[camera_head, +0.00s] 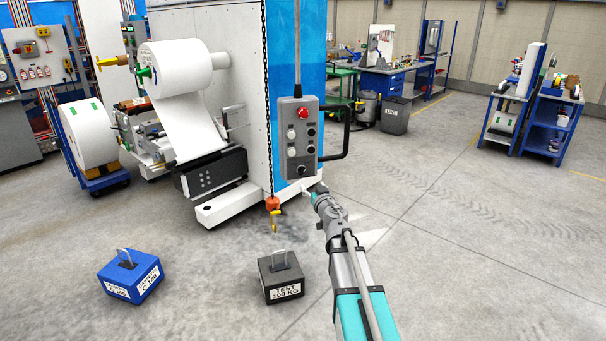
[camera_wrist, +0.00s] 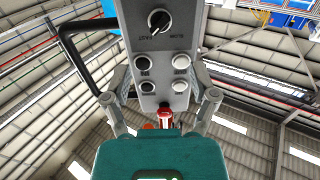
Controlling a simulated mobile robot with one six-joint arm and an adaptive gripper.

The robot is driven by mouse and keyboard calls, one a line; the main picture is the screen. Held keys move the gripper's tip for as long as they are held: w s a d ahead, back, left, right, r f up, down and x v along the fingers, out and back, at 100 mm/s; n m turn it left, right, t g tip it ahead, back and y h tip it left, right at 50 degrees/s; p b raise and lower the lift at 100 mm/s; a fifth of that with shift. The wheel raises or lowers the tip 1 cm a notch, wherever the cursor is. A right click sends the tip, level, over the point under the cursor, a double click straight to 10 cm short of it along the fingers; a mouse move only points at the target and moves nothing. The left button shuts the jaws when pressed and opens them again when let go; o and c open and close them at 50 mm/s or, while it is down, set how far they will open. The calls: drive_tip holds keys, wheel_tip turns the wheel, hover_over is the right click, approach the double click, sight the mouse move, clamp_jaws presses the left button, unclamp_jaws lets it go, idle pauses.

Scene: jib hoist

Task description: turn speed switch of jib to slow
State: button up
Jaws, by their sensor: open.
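The grey pendant box (camera_head: 298,140) hangs upright in the head view and also fills the middle of the wrist view (camera_wrist: 163,60), turned upside down there. The black speed switch (camera_wrist: 159,19) is a round knob with a white line between the labels FAST and SLOW; the line seems to slant toward FAST. In the head view, the knob (camera_head: 303,170) is low on the box and too small to read. My gripper (camera_wrist: 160,88) is open and empty, with its fingers to either side of the pendant in the picture. In the head view, my gripper (camera_head: 318,190) is beside the pendant's lower end; contact cannot be told.
The pendant carries a red stop button (camera_head: 303,113), several push buttons and a black side handle (camera_head: 345,130). A chain with a yellow hook (camera_head: 274,215) hangs left of it. Blue (camera_head: 130,275) and black (camera_head: 281,277) test weights stand on the floor. Floor to the right is clear.

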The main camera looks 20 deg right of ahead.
sight(303, 172)
drive_tip(key=w, duration=1)
drive_tip(key=shift+w, duration=0.35)
